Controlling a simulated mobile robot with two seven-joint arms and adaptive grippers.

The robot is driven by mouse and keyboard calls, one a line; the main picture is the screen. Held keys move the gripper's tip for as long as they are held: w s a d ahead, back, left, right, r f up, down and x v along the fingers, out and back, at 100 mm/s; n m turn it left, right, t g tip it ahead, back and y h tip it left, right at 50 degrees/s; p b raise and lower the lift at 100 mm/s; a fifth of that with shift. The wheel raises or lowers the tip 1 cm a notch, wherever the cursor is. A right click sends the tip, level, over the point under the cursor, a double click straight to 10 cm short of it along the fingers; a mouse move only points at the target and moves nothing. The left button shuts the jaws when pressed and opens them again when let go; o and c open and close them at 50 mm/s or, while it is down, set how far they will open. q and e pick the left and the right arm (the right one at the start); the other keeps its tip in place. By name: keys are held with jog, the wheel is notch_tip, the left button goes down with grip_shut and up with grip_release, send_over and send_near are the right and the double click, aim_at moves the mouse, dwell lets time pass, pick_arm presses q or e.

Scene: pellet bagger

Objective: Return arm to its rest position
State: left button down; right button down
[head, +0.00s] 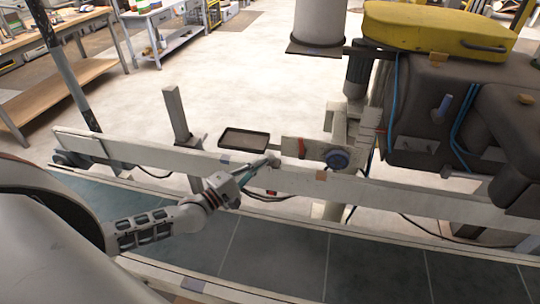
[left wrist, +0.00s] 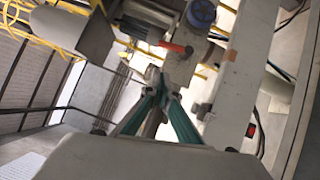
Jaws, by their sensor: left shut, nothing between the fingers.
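My left arm comes in from the left in the head view and reaches over the conveyor belt (head: 280,250). My left gripper (head: 272,161) is shut and empty, with its tip close to the conveyor's far white rail (head: 400,193). In the left wrist view the teal fingers of the left gripper (left wrist: 162,84) meet at their tips with nothing between them. I cannot tell from these views whether the tip touches the rail. My right gripper is not in view.
A large brown machine with a yellow cover (head: 435,27) fills the right. Workbenches (head: 50,50) stand at the back left. Open floor lies between.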

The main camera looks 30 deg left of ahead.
pick_arm(q)
jog(key=shift+s+a, duration=0.2)
jog(key=shift+s, duration=0.35)
jog(key=shift+d+f, duration=0.1)
